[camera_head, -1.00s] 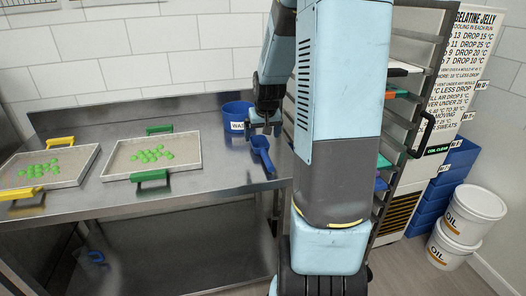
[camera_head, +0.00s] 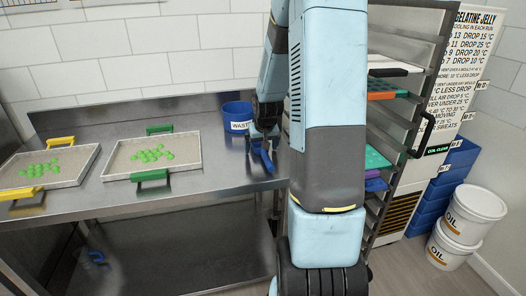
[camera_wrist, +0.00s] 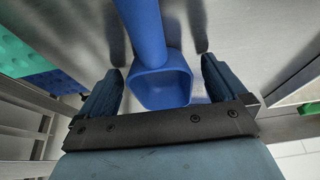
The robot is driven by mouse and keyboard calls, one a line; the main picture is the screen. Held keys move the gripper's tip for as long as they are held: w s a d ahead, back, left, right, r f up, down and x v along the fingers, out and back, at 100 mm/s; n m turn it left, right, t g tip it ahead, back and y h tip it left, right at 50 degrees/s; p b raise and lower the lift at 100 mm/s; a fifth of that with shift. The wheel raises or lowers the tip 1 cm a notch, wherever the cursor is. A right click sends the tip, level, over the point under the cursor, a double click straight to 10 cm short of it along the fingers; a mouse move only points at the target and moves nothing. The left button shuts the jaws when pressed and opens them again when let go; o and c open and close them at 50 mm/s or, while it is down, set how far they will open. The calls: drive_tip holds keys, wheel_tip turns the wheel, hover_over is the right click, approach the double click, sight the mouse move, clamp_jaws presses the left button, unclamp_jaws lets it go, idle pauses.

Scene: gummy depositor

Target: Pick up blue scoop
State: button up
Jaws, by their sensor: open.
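The blue scoop (camera_head: 265,157) lies on the steel table near its right end, just in front of the blue waste bin. In the wrist view the scoop (camera_wrist: 160,88) has its square bowl between my two fingers and its handle running toward the top of the picture. My gripper (camera_wrist: 162,72) is open, with one dark blue finger on each side of the bowl and a gap on both sides. In the head view my gripper (camera_head: 262,140) is low over the scoop and partly covers it.
The waste bin (camera_head: 238,114) stands close behind the scoop. Two trays with green gummies, one green-handled (camera_head: 188,175) and one yellow-handled (camera_head: 62,183), sit to the left. A tray rack (camera_head: 408,125) stands right of my arm. The table front between is bare.

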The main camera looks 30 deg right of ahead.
drive_tip(key=shift+c, duration=0.3)
drive_tip(key=c, duration=1)
drive_tip(key=shift+r, duration=0.1)
drive_tip(key=shift+r, duration=0.3)
wheel_tip(320, 180, up, 2)
drive_tip(key=shift+r, duration=0.1)
drive_tip(key=s+r, duration=0.1)
drive_tip(key=r, duration=0.1)
drive_tip(key=s+a+r, duration=0.1)
drive_tip(key=s+r, duration=0.1)
drive_tip(key=s+a+r, duration=0.1)
drive_tip(key=r, duration=0.1)
drive_tip(key=shift+s+r, duration=0.2)
drive_tip(key=shift+s, duration=0.2)
approach(263, 153)
drive_tip(key=s+a+r, duration=0.2)
drive_tip(key=s+r, duration=0.1)
drive_tip(key=shift+s+a+r, duration=0.15)
drive_tip(key=shift+s+r, duration=0.3)
drive_tip(key=shift+s, duration=0.4)
